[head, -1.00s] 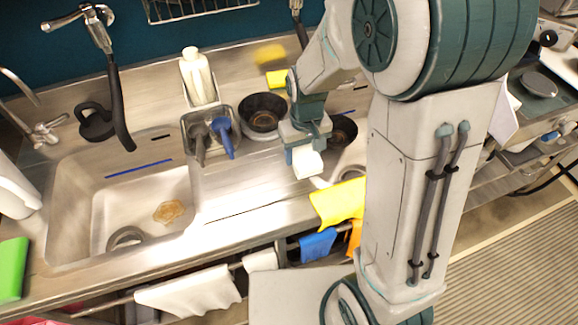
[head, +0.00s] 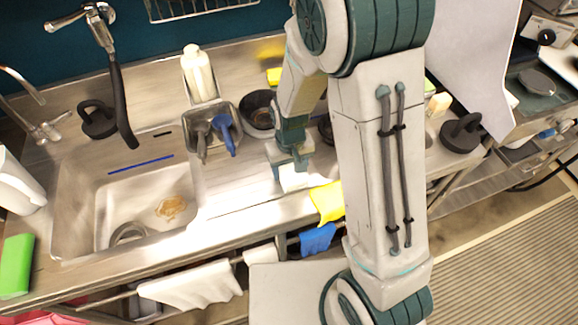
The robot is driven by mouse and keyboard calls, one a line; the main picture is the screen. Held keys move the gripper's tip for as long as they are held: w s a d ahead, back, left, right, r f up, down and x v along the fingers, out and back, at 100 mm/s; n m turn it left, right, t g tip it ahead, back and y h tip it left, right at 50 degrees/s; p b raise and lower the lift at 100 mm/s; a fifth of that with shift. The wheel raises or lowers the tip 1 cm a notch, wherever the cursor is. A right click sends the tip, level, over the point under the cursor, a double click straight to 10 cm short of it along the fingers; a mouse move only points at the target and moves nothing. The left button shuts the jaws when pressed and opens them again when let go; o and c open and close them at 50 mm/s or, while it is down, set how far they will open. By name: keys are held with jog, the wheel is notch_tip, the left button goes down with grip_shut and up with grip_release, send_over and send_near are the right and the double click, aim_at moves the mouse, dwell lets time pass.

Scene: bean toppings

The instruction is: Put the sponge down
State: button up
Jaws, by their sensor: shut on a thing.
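My gripper (head: 290,164) is above the steel counter near its front edge, to the right of the sink. It is shut on a small white block, which I take to be the sponge (head: 294,181). The sponge hangs below the fingers, close to the counter. I cannot tell whether it touches the surface. My arm hides part of the counter behind and to the right.
The sink (head: 75,205) lies to the left. A utensil holder (head: 212,150), a white bottle (head: 198,72) and a dark bowl (head: 257,112) stand behind. A yellow cloth (head: 328,202) hangs over the front edge. The counter between sink and gripper is clear.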

aim_at(290, 168)
jog(key=shift+f, duration=0.2)
jog(key=o, duration=0.9)
jog(key=shift+r, duration=0.1)
notch_tip(290, 168, up, 12)
jog(key=s+d+r+m+t, duration=0.1)
jog(key=s+d+r, duration=0.2)
jog(key=s+d, duration=0.1)
jog(key=s+d+r+m+t, duration=0.1)
jog(key=s+d+r, duration=0.2)
jog(key=s+r, duration=0.1)
jog(key=s+d+r+m+t+b, duration=0.1)
jog(key=s+d+r, duration=0.2)
jog(key=s+d, duration=0.1)
jog(key=shift+s+d+r+t, duration=0.2)
jog(key=shift+d+t, duration=0.15)
jog(key=shift+t, duration=0.05)
jog(key=shift+o, duration=0.4)
